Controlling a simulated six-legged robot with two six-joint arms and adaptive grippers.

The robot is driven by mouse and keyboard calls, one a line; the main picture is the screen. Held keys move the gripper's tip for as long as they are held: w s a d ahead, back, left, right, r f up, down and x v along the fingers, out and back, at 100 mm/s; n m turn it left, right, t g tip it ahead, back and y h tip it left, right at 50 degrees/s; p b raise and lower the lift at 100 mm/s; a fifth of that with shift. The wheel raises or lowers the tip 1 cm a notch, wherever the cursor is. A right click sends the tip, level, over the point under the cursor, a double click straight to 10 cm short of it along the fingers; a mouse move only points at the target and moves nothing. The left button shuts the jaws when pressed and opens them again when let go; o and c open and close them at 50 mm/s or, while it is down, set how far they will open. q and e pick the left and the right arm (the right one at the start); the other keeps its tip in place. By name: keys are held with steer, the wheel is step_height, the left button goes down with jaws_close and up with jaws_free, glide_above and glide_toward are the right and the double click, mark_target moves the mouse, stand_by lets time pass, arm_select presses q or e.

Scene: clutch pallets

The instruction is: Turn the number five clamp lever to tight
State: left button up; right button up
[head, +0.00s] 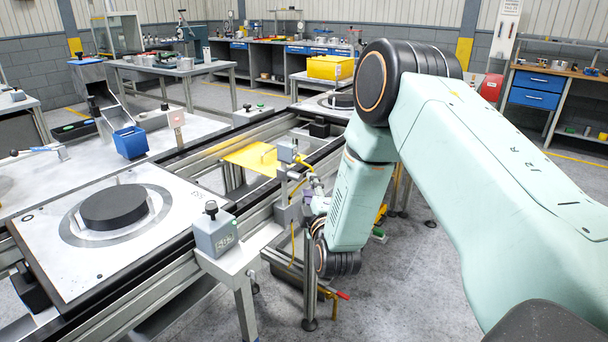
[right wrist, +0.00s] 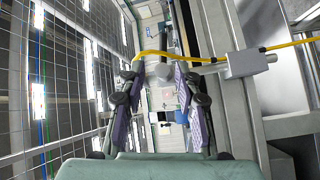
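My right gripper (head: 312,190) is partly hidden behind my own right forearm in the head view, beside a post at the conveyor's near edge. In the right wrist view its two dark padded fingers (right wrist: 157,95) stand apart with a clear gap between them. A pale grey rounded part (right wrist: 158,68) shows between or just beyond the fingertips; I cannot tell whether they touch it. A grey box with a short rod (right wrist: 247,65) and a yellow cable (right wrist: 285,44) lies right of the fingers. I cannot make out a number five or identify its clamp lever. My left gripper is not in view.
A pallet plate (head: 70,215) with a black disc (head: 114,206) sits on the conveyor. A grey control box (head: 213,230) stands at the near edge. A yellow plate (head: 254,157) lies between the rails. A red-tipped part (head: 343,295) sticks out low near a support leg.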

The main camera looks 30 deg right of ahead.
steer(key=x, duration=0.7)
steer(key=shift+w+d+f+b, duration=0.15)
steer(key=shift+d+f+b, duration=0.15)
steer(key=shift+b, duration=0.1)
steer(key=shift+w+d+f, duration=0.1)
steer(key=shift+w+d, duration=0.2)
steer(key=shift+d, duration=0.1)
steer(key=shift+a, duration=0.3)
steer(key=shift+c, duration=1.1)
steer(key=shift+d, duration=0.2)
steer(key=c, duration=0.4)
jaws_close()
steer(key=shift+a, duration=0.1)
